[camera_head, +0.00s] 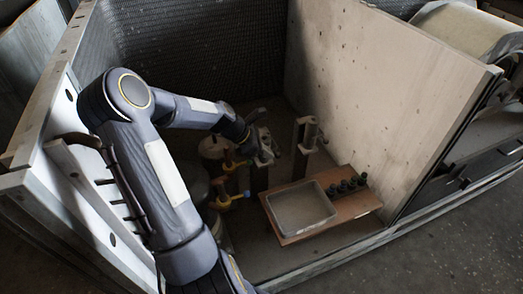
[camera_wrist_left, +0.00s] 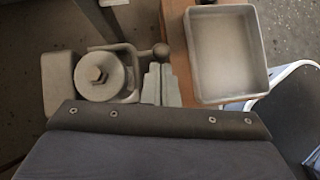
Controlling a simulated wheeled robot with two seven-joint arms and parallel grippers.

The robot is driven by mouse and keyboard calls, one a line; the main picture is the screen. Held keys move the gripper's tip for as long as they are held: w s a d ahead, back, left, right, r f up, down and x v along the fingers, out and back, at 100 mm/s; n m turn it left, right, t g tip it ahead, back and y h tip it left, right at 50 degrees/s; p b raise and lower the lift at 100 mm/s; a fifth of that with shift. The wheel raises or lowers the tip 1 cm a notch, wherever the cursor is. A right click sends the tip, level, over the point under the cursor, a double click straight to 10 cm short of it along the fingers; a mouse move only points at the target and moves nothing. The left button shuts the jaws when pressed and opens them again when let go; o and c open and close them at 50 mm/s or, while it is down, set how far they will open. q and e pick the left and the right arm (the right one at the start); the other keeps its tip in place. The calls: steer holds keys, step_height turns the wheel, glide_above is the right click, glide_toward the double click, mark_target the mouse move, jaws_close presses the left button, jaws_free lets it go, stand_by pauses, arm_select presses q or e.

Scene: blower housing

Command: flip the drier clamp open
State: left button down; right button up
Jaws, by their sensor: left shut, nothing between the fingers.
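A grey metal clamp (camera_wrist_left: 98,74) with a round disc and central bolt sits at the left of the left wrist view. A bracket around it runs right to a ball-ended lever (camera_wrist_left: 160,49). My left gripper (camera_wrist_left: 160,86) is shut and empty, its fingertips just below the ball in that view; whether they touch it I cannot tell. In the head view my left gripper (camera_head: 265,155) is at a short upright post, and my own arm partly hides the clamp there. A second upright post (camera_head: 305,140) stands just to the right. My right gripper is not in view.
A tall pale panel (camera_head: 380,95) closes the right side.

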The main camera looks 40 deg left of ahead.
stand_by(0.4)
arm_select(q)
steer(key=shift+w+d+n+y, duration=0.15)
steer(key=shift+d+n+y, duration=0.15)
steer(key=shift+n, duration=0.1)
steer(key=shift+d+r+t+p, duration=0.1)
steer(key=shift+t+p, duration=0.2)
steer(key=shift+w+d+n+t+y+p, duration=0.3)
steer(key=shift+w+d+n+y+p, duration=0.35)
steer(key=shift+n, duration=0.55)
steer(key=w+d+n+y, duration=0.2)
steer(key=w+n+y, duration=0.5)
steer(key=n, duration=0.3)
steer(key=shift+d+p, duration=0.2)
steer(key=shift+p, duration=0.25)
steer(key=shift+a, duration=0.1)
